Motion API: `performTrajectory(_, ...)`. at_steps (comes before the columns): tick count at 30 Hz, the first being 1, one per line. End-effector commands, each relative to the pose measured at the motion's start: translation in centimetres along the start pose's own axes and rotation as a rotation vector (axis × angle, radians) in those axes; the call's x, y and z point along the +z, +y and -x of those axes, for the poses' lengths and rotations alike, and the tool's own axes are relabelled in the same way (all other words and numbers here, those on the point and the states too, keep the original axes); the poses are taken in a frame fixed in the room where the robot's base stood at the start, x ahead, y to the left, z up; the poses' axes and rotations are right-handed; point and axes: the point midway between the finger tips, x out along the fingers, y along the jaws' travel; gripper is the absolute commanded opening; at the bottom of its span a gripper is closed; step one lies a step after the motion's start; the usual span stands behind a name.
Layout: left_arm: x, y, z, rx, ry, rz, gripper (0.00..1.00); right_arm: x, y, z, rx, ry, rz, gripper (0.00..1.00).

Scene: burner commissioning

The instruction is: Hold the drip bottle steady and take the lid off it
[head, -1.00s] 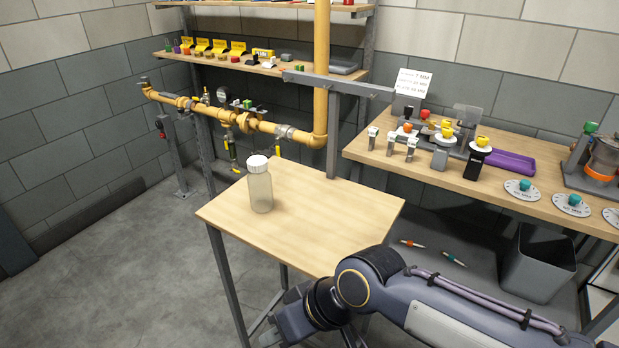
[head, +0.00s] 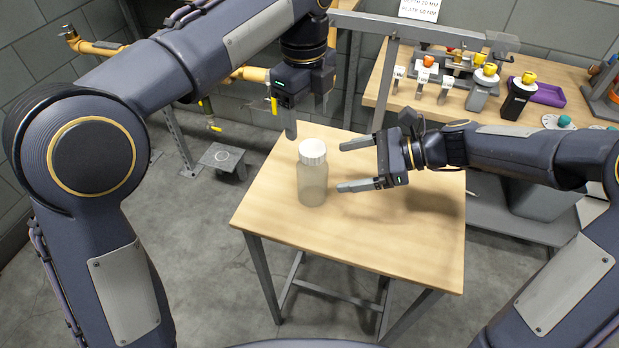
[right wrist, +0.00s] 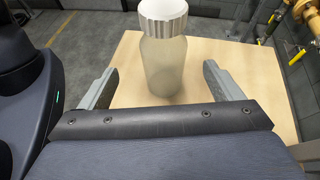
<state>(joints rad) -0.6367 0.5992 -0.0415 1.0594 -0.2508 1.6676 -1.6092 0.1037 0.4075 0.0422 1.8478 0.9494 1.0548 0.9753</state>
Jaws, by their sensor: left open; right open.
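The drip bottle (head: 312,183) stands upright on the small wooden table, a frosted clear body with a white ribbed lid (head: 313,151) on top. My left gripper (head: 308,116) is open and points down above and just behind the lid, apart from it. My right gripper (head: 341,166) is open to the right of the bottle, its fingers pointing at the body. In the right wrist view the bottle body (right wrist: 164,68) stands ahead, between the lines of the two open fingers (right wrist: 160,82), and the lid (right wrist: 163,16) is cut by the top edge.
The table (head: 375,245) is otherwise bare. A workbench (head: 440,105) with several fittings and a purple tray (head: 546,94) stands behind right. A grey metal post (head: 381,85) rises at the table's far edge. Yellow gas piping (head: 95,47) runs behind left.

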Motion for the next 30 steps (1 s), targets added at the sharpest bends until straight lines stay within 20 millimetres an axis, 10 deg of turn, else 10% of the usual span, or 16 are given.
performTrajectory(18,-0.8,-1.0,-0.1,0.016,-0.013,-0.071,0.67,0.1,-0.7,-7.5,0.003,-0.027,-0.059,0.86)
performTrajectory(30,-0.8,-1.0,-0.1,0.015,-0.013,-0.070,0.67,0.1,-0.7,-8.4,0.000,-0.025,-0.057,0.86)
